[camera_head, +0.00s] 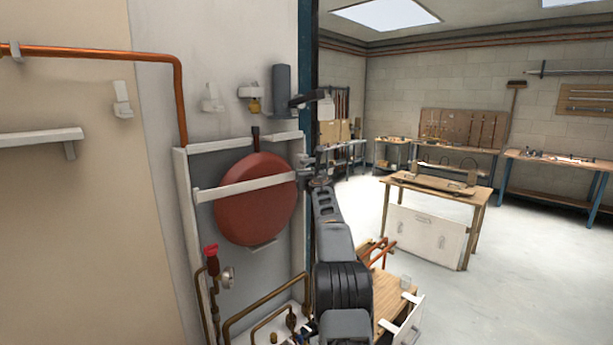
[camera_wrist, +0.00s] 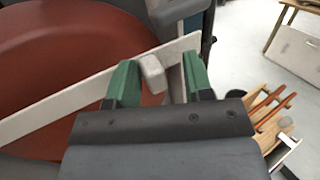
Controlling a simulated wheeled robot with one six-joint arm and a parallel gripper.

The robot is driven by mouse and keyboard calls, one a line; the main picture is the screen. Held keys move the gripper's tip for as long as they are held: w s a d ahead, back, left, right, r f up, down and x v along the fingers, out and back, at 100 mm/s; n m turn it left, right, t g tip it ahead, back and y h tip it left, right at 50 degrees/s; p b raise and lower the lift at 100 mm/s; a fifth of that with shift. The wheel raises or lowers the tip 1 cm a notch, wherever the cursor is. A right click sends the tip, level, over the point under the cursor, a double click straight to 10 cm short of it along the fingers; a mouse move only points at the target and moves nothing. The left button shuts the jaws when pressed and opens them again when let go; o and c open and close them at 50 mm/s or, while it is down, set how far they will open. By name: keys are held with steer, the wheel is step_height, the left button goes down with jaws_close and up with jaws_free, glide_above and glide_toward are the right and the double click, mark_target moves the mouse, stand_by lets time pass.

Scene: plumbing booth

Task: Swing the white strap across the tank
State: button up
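The red round tank (camera_head: 255,205) hangs in a light-framed wall recess at the left of the head view. It also fills the upper left of the wrist view (camera_wrist: 60,60). The white strap (camera_head: 240,187) lies across the tank's front, rising slightly to the right. In the wrist view the strap (camera_wrist: 60,112) runs from lower left up to the right. A pale block-like knob (camera_wrist: 152,73) stands at its right part. My gripper (camera_wrist: 160,66) has its two green fingers apart, with the knob between them and a gap visible on the right. In the head view my gripper (camera_head: 314,181) is small, at the strap's right end.
A red-handled valve (camera_head: 211,252) and copper pipes (camera_head: 262,308) are below the tank. A dark cylinder (camera_head: 282,90) is mounted above the recess. A wooden workbench (camera_head: 440,190) stands at right. The floor (camera_head: 530,250) beyond it is open.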

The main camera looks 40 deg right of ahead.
steer(key=b+v, duration=0.9)
steer(key=v, duration=0.5)
steer(key=shift+w, duration=0.1)
